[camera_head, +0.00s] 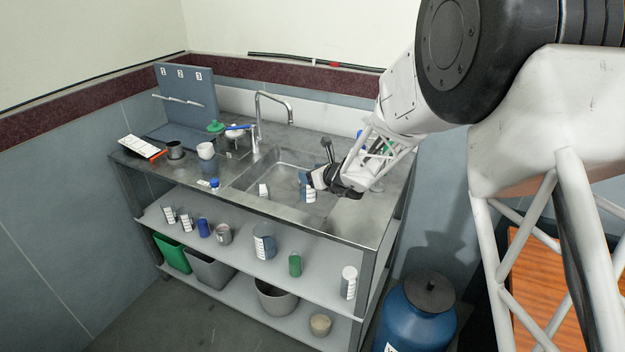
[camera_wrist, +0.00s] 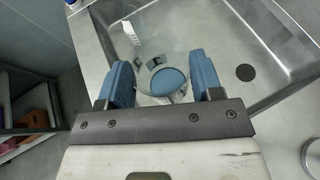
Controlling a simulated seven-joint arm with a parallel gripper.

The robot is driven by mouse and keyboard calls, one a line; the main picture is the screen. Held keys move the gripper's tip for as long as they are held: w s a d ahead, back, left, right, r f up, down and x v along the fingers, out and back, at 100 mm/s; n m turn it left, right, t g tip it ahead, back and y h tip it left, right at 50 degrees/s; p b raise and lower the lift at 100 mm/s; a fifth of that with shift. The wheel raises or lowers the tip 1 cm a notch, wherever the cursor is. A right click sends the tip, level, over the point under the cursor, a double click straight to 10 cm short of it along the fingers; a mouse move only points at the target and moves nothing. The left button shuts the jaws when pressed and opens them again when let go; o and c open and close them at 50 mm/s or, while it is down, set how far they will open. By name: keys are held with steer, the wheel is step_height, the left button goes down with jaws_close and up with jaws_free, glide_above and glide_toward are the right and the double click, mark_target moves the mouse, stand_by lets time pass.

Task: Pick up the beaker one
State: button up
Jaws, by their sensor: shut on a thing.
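A clear beaker (camera_wrist: 165,82) with a blue bottom and dark-and-white markings sits between the two blue fingers of my gripper (camera_wrist: 163,88) in the wrist view. The fingers are shut on its sides. In the head view my gripper (camera_head: 313,181) is over the right part of the steel sink (camera_head: 284,181), and the held beaker (camera_head: 308,194) shows partly beside the fingers. Its upper part is hidden by the gripper. I cannot tell for certain whether its base touches the sink.
A small white-marked vessel (camera_head: 264,190) stands in the sink to the left. The tap (camera_head: 258,115) rises behind the sink. Several vessels, including a green one (camera_head: 295,264), line the shelf below.

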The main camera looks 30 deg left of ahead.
steer(key=shift+r, duration=1.15)
steer(key=shift+r, duration=0.1)
